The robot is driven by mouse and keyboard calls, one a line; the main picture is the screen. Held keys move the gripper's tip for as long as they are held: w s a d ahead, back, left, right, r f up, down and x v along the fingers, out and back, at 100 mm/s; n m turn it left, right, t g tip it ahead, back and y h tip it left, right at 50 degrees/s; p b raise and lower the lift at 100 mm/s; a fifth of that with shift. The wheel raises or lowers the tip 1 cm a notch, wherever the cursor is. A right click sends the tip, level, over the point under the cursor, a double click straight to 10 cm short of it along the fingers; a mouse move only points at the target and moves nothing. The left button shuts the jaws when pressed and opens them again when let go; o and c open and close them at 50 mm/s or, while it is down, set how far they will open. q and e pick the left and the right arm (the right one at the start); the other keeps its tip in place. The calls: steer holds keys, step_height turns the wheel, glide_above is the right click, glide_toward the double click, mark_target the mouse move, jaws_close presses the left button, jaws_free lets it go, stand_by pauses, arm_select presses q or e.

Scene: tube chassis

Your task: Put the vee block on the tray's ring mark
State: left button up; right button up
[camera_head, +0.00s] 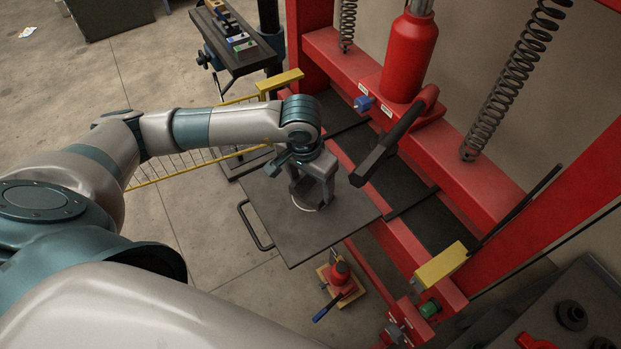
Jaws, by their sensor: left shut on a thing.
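My left gripper (310,196) points down over the dark flat tray (290,242), in front of the red press. It is shut on a grey block, which looks like the vee block (313,189). The gripper hides much of the block, and its grey blends with the fingers. A pale curved line of the ring mark (304,206) shows on the tray just below the fingers. I cannot tell whether the block touches the tray or is slightly above it. My right gripper is not in view.
The red press frame (450,170) with springs and a black lever (385,150) stands close right of the gripper. A tray handle (254,228) sticks out left. A yellow wire guard (200,165) lies behind my arm. A red jack (340,276) is below. The tray's front is bare.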

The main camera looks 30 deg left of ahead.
mark_target(308, 195)
arm_select(q)
steer(key=o, duration=2)
steer(key=shift+o, duration=0.2)
steer(key=shift+r, duration=0.2)
step_height(308, 195, up, 12)
steer(key=s+b, duration=0.1)
steer(key=b, duration=0.4)
steer(key=shift+s, duration=0.25)
steer(key=shift+a+f, duration=0.1)
steer(key=shift+f, duration=0.1)
